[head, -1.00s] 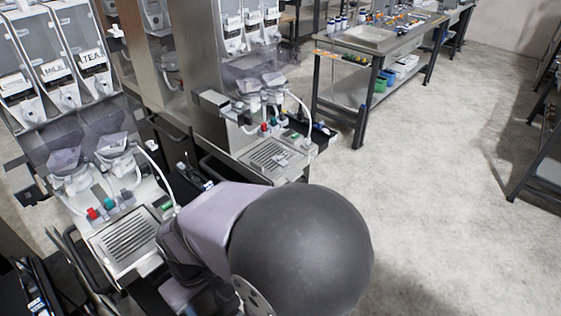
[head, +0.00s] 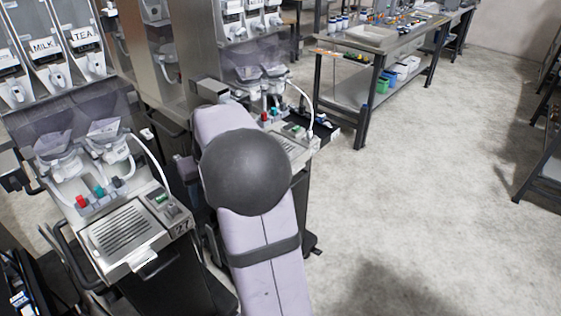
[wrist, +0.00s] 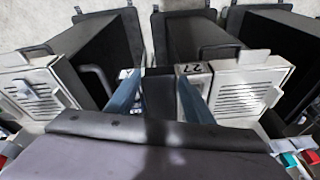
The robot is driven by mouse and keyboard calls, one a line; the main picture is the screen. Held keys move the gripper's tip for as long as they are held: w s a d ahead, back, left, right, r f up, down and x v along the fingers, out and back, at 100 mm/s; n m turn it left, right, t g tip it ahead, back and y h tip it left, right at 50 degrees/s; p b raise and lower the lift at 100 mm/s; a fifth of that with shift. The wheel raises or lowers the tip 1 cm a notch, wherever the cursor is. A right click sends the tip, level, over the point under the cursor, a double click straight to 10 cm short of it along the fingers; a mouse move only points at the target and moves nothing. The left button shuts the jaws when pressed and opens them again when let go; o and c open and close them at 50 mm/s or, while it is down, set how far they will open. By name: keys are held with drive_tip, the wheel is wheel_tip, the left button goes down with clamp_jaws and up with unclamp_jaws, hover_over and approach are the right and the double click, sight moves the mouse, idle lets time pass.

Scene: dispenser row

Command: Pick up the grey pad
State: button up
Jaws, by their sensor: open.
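My gripper (wrist: 159,76) shows in the wrist view as two blue fingers, spread apart with no object visibly held between them. The fingers point toward the dispenser row, with a dark surface behind the gap. A light plate marked 27 (wrist: 195,69) is close to the right finger. The same kind of 27 mark (head: 182,226) is on the front corner of the near dispenser in the head view. I cannot pick out the grey pad for certain in either view. In the head view my arm hides my gripper and part of the second dispenser.
The near dispenser has a slotted drip tray (head: 124,231) with a front handle. Slotted trays (wrist: 243,92) and dark cabinets flank the fingers in the wrist view. A workbench (head: 372,45) stands at the back. The floor (head: 430,170) to the right is clear.

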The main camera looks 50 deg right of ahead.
drive_tip(key=d+r+m+t+h+b, duration=0.1)
drive_tip(key=d+m+t+h+b, duration=0.35)
drive_tip(key=d, duration=2.75)
drive_tip(key=shift+w+d+f+n+g+y, duration=0.15)
drive_tip(key=shift+w+f+n+g+y, duration=0.25)
drive_tip(key=shift+f, duration=0.6)
drive_tip(key=shift+w+d+f+n+g+y, duration=0.15)
drive_tip(key=shift+w+f+n+y, duration=0.1)
drive_tip(key=shift+w+f+n, duration=0.55)
drive_tip(key=shift+w+d+f+n+g+y, duration=0.2)
drive_tip(key=shift+w+f+y, duration=0.15)
drive_tip(key=shift+f, duration=0.8)
drive_tip(key=shift+c, duration=0.6)
clamp_jaws()
